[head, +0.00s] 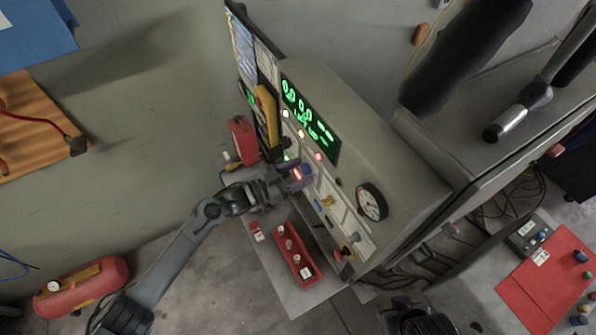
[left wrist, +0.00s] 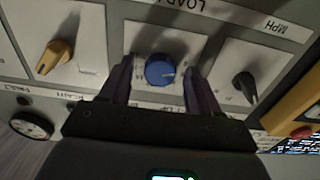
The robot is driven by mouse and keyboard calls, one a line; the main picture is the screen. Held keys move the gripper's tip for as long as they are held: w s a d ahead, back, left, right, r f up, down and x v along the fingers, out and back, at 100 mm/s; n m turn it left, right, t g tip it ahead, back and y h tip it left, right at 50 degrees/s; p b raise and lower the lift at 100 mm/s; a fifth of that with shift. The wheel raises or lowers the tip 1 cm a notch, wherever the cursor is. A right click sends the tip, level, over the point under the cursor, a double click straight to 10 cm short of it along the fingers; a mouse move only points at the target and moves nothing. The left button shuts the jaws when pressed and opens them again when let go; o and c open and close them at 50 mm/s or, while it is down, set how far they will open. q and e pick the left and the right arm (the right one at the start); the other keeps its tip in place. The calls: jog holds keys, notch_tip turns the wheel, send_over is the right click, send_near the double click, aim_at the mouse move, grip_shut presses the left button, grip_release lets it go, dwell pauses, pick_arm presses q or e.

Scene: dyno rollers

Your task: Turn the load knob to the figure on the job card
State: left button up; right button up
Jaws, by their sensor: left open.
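The blue load knob (left wrist: 160,70) sits on a white plate of the console, with a pale pointer mark at its right side in the left wrist view. In the head view the knob (head: 306,169) is partly covered by my gripper. My left gripper (left wrist: 158,82) is open, with one dark finger on each side of the knob; I cannot tell if either touches it. It also shows in the head view (head: 294,180). Printed sheets (head: 240,48) hang on a board at the console's far end; their writing is too small to read, and I cannot tell which is the job card.
A yellow knob (left wrist: 55,57) and a black knob (left wrist: 244,86) flank the blue one. The console carries a green readout (head: 309,118) and a round gauge (head: 371,201). A red tray (head: 297,256) lies on the shelf below. A red tank (head: 82,286) is on the floor.

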pick_arm(q)
jog(key=c, duration=1)
jog(key=m+b, duration=0.2)
jog(key=shift+f+b, duration=0.2)
jog(key=shift+b, duration=0.1)
jog(key=shift+r+m+b, duration=0.15)
jog(key=shift+m+b, duration=7.75)
jog(key=shift+b, duration=0.05)
